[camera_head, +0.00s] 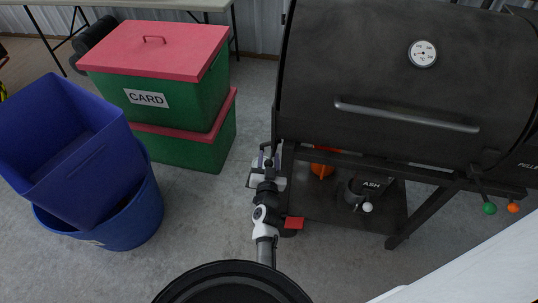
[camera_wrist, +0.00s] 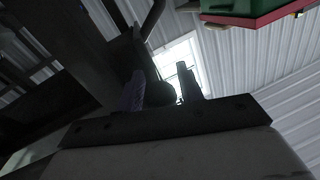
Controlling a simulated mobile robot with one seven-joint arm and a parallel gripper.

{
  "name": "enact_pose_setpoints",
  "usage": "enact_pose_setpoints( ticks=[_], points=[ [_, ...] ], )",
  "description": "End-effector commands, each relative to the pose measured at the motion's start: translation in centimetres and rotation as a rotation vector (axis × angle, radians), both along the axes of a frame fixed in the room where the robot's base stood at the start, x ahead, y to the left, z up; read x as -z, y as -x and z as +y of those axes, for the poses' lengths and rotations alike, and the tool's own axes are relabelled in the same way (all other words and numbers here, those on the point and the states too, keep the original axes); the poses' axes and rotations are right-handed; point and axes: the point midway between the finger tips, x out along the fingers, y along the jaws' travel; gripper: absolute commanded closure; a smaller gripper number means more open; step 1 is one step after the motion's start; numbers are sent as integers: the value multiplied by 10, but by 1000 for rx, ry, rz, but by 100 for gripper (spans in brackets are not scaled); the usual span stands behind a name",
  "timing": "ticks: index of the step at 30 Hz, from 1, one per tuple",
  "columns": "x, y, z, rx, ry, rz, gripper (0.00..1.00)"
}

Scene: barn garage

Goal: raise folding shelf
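My gripper (camera_head: 267,158) is low at the left side of the black barrel grill (camera_head: 385,85), close to its frame. No folding shelf stands out in the head view; the grill's left side is edge-on and partly behind my wrist. The wrist view looks upward. There my gripper (camera_wrist: 162,92) shows two dark fingers apart, with a bright window behind the gap and a dark rounded shape low between them. A dark panel (camera_wrist: 65,40) fills the upper left; I cannot tell if it is the shelf or the grill body. Contact with the fingers is unclear.
Green boxes with red lids (camera_head: 180,90), the front one marked CARD, stand left of the grill. Blue bins (camera_head: 110,215) are nearer at left. Concrete floor (camera_head: 195,235) between bins and grill is clear.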

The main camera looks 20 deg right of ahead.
Motion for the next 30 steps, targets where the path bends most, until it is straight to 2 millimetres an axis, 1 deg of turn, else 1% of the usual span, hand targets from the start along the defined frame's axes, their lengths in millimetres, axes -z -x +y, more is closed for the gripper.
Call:
enact_pose_setpoints(
  ticks=[8,15,16,17,23,30],
  points=[
    [0,0,0,0,0,0,63],
    [0,0,0,0,0,0,94],
    [0,0,0,0,0,0,98],
    [0,0,0,0,0,0,100],
    [0,0,1,0,-3,-1,100],
    [-1,-5,6,-3,-29,-19,100]
  ],
)
